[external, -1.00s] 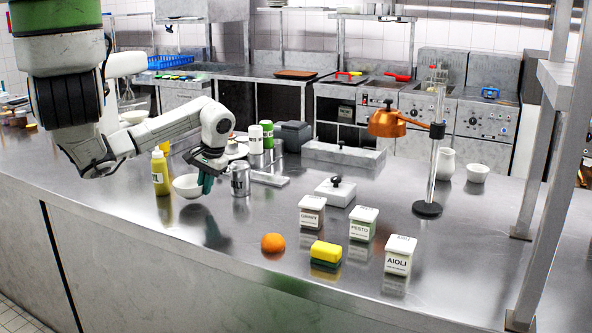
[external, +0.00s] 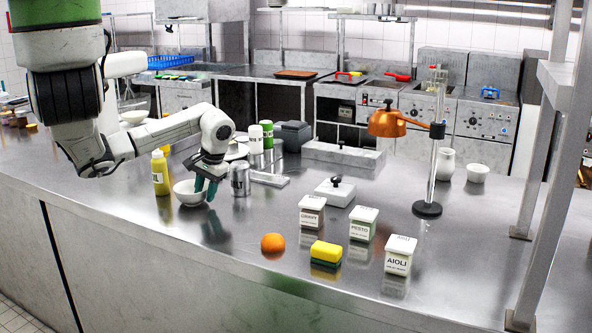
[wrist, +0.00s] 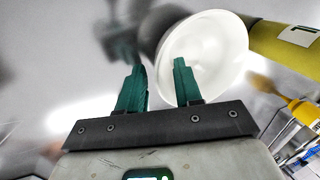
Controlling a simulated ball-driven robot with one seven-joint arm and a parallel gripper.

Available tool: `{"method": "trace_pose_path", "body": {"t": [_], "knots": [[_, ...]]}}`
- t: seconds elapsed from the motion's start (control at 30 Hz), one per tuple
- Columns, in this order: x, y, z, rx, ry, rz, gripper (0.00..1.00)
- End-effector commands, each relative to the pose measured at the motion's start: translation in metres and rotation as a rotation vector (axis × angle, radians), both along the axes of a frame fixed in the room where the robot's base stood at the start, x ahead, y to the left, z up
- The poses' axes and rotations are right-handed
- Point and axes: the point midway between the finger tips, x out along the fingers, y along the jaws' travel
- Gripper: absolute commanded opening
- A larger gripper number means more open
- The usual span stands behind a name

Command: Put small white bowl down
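The small white bowl (external: 188,193) appears to rest upright on the steel counter (external: 150,235), just right of a yellow bottle. My gripper (external: 205,190) points down at the bowl's right side. Its two green fingers show a gap between them. In the wrist view the fingers (wrist: 158,82) stand apart, and the bowl (wrist: 212,50) lies at the right finger, which overlaps it. The left finger is clear of the bowl. Whether a finger still touches the rim I cannot tell.
The yellow bottle (external: 160,174) stands close left of the bowl. A metal canister (external: 240,180) stands to the right. An orange (external: 273,243), a sponge (external: 326,253) and labelled tubs, including the pesto tub (external: 363,224), stand further right. The counter in front of the bowl is clear.

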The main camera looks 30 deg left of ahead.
Motion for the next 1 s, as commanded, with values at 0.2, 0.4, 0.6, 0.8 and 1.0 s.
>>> {"method": "trace_pose_path", "body": {"t": [0.2,0.4,0.6,0.8,1.0], "knots": [[0.001,-0.004,0.013,0.0,-0.002,-0.002,0.34],[0.002,-0.015,0.052,0.003,-0.004,-0.003,0.34],[0.002,-0.025,0.091,0.005,-0.003,-0.003,0.34],[0.002,-0.033,0.111,0.003,-0.001,-0.002,0.34],[0.002,-0.035,0.117,0.001,0.0,0.0,0.34]]}}
